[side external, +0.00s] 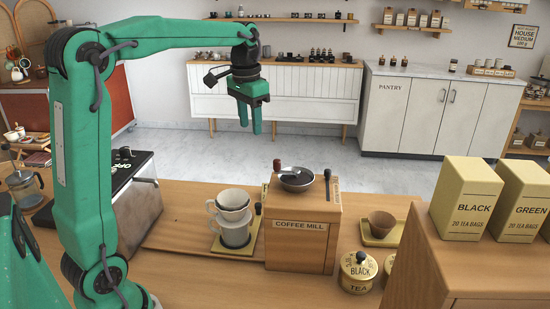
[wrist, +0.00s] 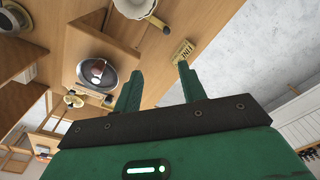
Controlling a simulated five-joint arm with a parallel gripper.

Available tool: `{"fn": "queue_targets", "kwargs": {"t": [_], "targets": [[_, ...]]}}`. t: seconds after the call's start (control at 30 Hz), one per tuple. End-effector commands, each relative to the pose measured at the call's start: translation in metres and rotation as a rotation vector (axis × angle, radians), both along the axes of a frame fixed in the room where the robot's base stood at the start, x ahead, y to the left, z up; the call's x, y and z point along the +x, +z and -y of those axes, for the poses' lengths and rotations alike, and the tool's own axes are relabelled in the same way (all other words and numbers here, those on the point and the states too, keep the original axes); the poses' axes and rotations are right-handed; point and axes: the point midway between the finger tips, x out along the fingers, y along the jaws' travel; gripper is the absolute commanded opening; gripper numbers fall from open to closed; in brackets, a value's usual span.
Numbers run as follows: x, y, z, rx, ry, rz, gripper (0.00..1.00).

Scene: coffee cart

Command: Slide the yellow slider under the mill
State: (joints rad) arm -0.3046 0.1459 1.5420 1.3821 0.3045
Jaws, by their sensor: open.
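The coffee mill (side external: 300,245) is a wooden box with a dark bowl on top; it also shows in the wrist view (wrist: 107,50). My gripper (side external: 250,130) is open and empty, high above the counter and apart from mill and slider. Its fingers also show in the wrist view (wrist: 158,71), where the slider is mostly out of frame.
A black-topped machine (side external: 125,170) stands further left. Right of the mill are a small tray with a brown cup (side external: 382,222), tea tins (side external: 357,272) and tea boxes (side external: 466,198). A yellow tag (wrist: 182,50) shows near one finger.

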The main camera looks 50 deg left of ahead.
Motion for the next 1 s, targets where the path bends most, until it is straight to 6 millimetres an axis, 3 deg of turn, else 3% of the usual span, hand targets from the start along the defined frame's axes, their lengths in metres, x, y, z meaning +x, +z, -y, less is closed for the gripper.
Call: {"fn": "queue_targets", "kwargs": {"t": [0.23,0.37,0.57,0.8,1.0], "targets": [[0.000,-0.001,0.000,0.000,0.000,-0.001,0.41],[0.004,-0.014,-0.002,-0.003,0.000,-0.010,0.41],[0.020,-0.070,-0.011,-0.009,0.000,-0.031,0.41],[0.031,-0.162,-0.022,-0.019,0.001,-0.060,0.41],[0.031,-0.205,-0.025,-0.022,0.000,-0.069,0.41]]}}
